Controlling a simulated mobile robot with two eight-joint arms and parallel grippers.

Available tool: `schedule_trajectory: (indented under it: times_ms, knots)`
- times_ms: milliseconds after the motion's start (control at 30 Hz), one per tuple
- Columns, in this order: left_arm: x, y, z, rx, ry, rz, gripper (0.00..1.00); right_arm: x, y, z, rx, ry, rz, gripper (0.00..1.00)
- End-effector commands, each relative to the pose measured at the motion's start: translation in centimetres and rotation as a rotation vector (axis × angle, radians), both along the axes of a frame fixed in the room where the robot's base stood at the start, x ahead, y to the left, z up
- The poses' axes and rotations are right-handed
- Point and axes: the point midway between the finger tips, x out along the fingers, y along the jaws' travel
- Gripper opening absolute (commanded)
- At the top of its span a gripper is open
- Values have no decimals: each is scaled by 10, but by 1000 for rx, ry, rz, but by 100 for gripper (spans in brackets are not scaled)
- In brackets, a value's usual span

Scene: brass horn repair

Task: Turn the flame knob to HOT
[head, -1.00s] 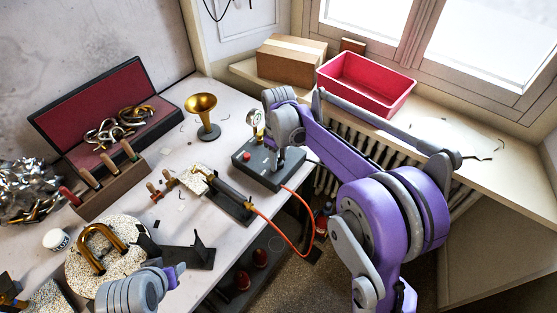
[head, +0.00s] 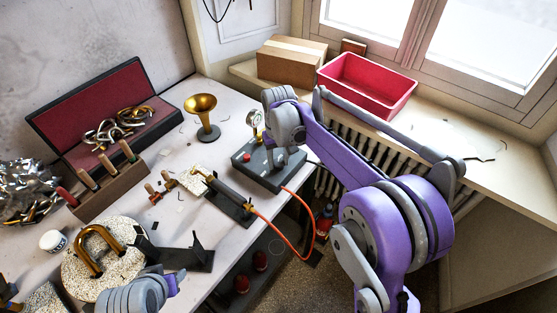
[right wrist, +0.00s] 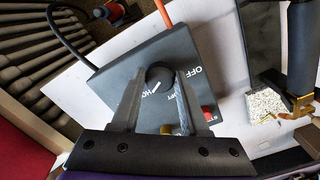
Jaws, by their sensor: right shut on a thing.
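The dark control box (head: 275,178) stands at the right end of the bench. The right wrist view shows its round black flame knob (right wrist: 159,76), with a white pointer line towards the lower left, by the partly hidden "HO" lettering. "OFF" is printed to the knob's right, and another partly covered label sits below it. My right gripper (right wrist: 157,78) is shut on the knob, one finger on each side; its fingers also show small in the head view (head: 279,157). My left gripper (head: 168,238) is open and empty, low over the bench beside the round speckled block.
A torch on a dark stand (head: 236,212) lies left of the box, with an orange hose (head: 302,248) looping off the bench edge. A brass bell (head: 201,104) stands behind. A speckled block with a brass bow (head: 80,275) is front left. A red bin (head: 350,85) sits by the window.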

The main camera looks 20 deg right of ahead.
Motion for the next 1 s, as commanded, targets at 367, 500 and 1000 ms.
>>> schedule_trajectory:
  times_ms: [367, 500, 1000]
  knots:
    - [0, 0, 0, 0, 0, 0, 50, 0, 0, 1, 0, -1, -7, 0]
    - [0, 0, 0, 0, 0, 0, 50, 0, 0, 1, 0, -1, -7, 62]
    - [0, 0, 1, 0, -1, 0, 50, 0, 0, 13, 0, 0, -6, 74]
